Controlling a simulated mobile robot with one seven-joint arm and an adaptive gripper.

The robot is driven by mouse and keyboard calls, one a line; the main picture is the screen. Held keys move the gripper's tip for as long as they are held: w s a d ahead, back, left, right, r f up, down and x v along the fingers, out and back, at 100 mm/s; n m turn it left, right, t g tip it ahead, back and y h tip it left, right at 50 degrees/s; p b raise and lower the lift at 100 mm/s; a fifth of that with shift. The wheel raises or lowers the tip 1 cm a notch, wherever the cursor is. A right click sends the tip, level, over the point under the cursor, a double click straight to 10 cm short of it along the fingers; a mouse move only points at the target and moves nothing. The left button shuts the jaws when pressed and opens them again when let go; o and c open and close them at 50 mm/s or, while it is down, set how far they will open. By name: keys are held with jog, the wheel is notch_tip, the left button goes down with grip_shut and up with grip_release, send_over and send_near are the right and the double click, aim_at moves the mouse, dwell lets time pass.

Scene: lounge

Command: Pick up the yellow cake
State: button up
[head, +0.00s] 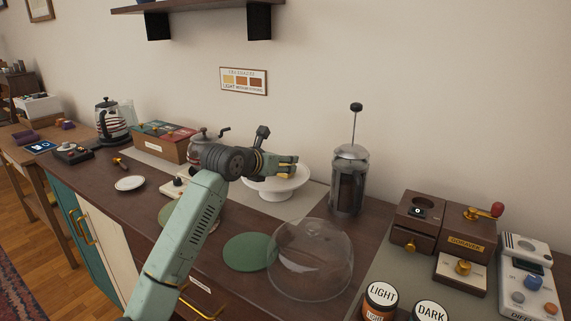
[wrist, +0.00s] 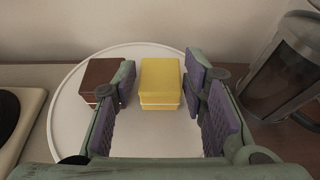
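The yellow cake (wrist: 160,78) is a small block with a pale stripe low down. It stands on a white cake stand (wrist: 72,122), which also shows in the head view (head: 277,194). A dark brown cake (wrist: 99,75) stands just left of it. My gripper (wrist: 160,92) is open, with one finger on each side of the yellow cake and a gap on both sides. The left finger sits between the two cakes, close to the brown one. In the head view my gripper (head: 287,165) is over the stand and hides most of what stands there.
A French press (head: 347,180) stands right of the stand. A clear glass dome (head: 310,260) sits on the counter in front, beside a green round mat (head: 249,251). Wooden grinder boxes (head: 462,245) and LIGHT and DARK jars (head: 380,302) are at the right. A wall shelf (head: 205,5) hangs above.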

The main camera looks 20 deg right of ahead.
jog(key=shift+x, duration=1.35)
jog(key=shift+c, duration=0.5)
jog(key=c, duration=0.7)
